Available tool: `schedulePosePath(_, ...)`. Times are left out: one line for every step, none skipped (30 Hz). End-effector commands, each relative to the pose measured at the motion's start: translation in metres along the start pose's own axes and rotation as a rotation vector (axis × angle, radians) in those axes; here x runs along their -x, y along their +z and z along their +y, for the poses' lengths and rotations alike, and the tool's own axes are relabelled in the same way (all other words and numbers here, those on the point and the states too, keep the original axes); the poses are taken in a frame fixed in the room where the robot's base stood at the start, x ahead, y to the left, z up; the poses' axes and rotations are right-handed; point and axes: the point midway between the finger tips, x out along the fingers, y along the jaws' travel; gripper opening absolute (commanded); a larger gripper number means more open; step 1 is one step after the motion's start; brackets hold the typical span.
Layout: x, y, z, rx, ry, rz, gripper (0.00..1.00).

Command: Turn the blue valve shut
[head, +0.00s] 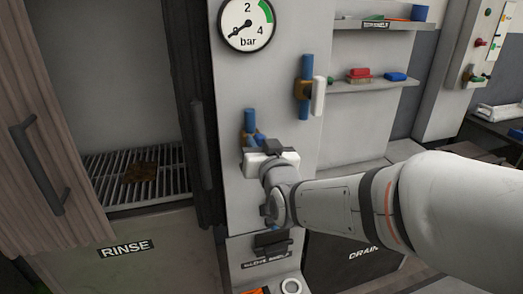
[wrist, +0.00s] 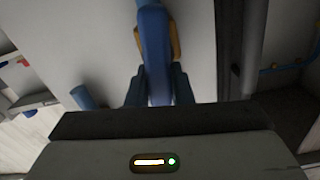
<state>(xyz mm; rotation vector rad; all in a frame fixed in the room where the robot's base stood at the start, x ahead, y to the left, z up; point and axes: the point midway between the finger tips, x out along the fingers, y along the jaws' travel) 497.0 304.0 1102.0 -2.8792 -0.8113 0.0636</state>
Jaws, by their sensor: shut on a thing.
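The blue valve has a blue handle (wrist: 153,40) on a yellow-brown body (wrist: 174,42) against the grey panel. In the head view, its blue pipe (head: 250,117) stands up just above my gripper. My gripper (head: 262,149) is at the valve, and its white housing and wrist hide most of the handle there. In the wrist view, the dark fingers of my gripper (wrist: 157,88) are on both sides of the blue handle and shut on it. I cannot tell the handle's exact angle from the head view.
A second valve with a white handle (head: 319,97) is close by, up and to the right. A gauge (head: 246,24) is above, its needle at the lower left. A dark upright handle (head: 202,143) is left of the panel. Shelves (head: 372,85) hold small parts.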

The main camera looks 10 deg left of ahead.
Motion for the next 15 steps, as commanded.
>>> schedulePosePath(0.0002,0.0065,0.0030,-0.038,0.001,0.006,0.00)
schedulePosePath(0.0001,0.0069,0.0036,-0.062,0.001,0.006,0.00)
schedulePosePath(0.0000,0.0074,0.0044,-0.097,0.001,0.006,0.00)
schedulePosePath(0.0002,0.0080,0.0051,-0.124,0.001,0.005,0.00)
schedulePosePath(0.0002,0.0079,0.0058,-0.152,0.001,0.007,0.00)
schedulePosePath(0.0001,0.0083,0.0067,-0.190,0.001,0.006,0.00)
schedulePosePath(0.0001,0.0087,0.0074,-0.218,0.001,0.006,0.00)
schedulePosePath(0.0002,0.0090,0.0081,-0.247,0.001,0.006,0.00)
schedulePosePath(0.0002,0.0087,0.0088,-0.285,0.001,0.007,0.00)
schedulePosePath(0.0001,0.0091,0.0095,-0.314,0.001,0.006,0.00)
schedulePosePath(0.0001,0.0097,0.0101,-0.343,0.001,0.005,0.00)
schedulePosePath(0.0000,0.0096,0.0107,-0.381,0.000,0.006,0.00)
schedulePosePath(0.0001,0.0100,0.0112,-0.410,0.000,0.005,0.00)
schedulePosePath(0.0002,0.0103,0.0118,-0.439,0.000,0.006,0.00)
schedulePosePath(0.0001,0.0107,0.0124,-0.476,-0.001,0.005,0.00)
